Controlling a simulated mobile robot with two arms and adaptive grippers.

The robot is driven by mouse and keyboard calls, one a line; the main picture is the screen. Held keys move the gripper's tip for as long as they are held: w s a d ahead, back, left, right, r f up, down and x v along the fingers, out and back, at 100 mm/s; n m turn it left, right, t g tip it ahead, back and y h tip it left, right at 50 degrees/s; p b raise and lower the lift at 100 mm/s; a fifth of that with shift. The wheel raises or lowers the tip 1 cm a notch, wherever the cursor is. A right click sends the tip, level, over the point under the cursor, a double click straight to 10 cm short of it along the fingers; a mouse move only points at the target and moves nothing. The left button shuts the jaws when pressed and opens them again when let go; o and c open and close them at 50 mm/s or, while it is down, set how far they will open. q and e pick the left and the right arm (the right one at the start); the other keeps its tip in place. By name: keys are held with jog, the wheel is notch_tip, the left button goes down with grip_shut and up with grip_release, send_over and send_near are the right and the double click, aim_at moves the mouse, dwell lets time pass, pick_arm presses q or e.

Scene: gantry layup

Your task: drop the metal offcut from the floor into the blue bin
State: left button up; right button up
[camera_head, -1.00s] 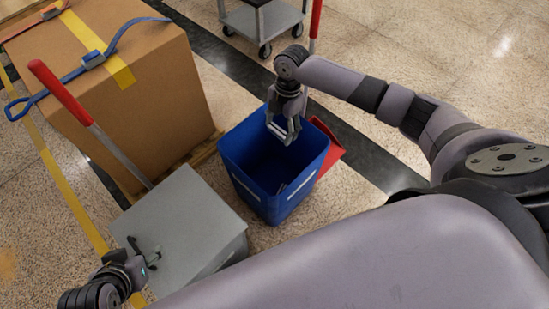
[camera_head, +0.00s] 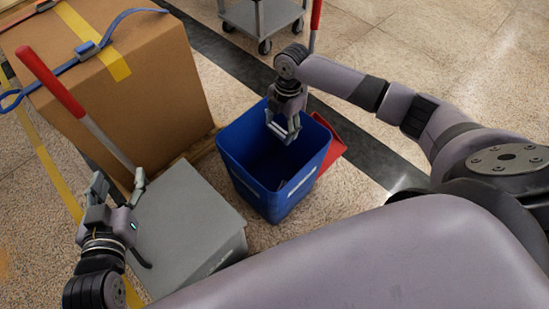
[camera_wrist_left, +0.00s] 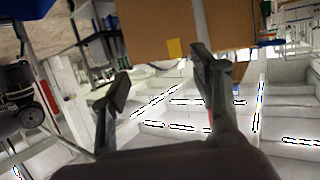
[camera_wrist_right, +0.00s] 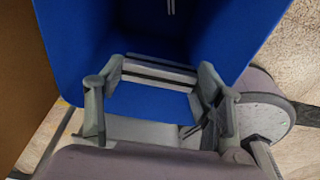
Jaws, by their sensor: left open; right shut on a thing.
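The blue bin (camera_head: 262,190) stands open on the floor in the middle of the head view. My right gripper (camera_head: 284,132) is over the bin's mouth, pointing down, shut on the metal offcut (camera_wrist_right: 160,73). In the right wrist view the offcut is a silvery slotted strip spanning the fingers (camera_wrist_right: 160,92), with the bin's blue walls around and below it.
A strapped cardboard box (camera_head: 140,80) stands at the back left, with a red-handled tool (camera_head: 75,110) leaning before it. A red object (camera_head: 328,143) lies behind the bin. A grey cart (camera_head: 262,20) stands at the back. Floor to the right is clear.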

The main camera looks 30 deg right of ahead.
jog(key=shift+f+b, duration=0.7)
jog(key=shift+f, duration=0.1)
jog(key=shift+f+b, duration=0.55)
jog(key=shift+b, duration=0.1)
pick_arm(q)
notch_tip(320, 180, up, 13)
jog(key=d+t+h, duration=0.2)
jog(key=t+h, duration=0.1)
jog(key=t, duration=0.5)
jog(key=shift+r, duration=0.2)
jog(key=shift+w, duration=0.1)
pick_arm(e)
jog(key=o, duration=1.2)
jog(key=shift+f, duration=0.1)
jog(key=r, duration=0.4)
jog(key=d+r, duration=0.1)
jog(key=r, duration=0.7)
jog(key=shift+w+d, duration=0.3)
jog(key=shift+d, duration=0.05)
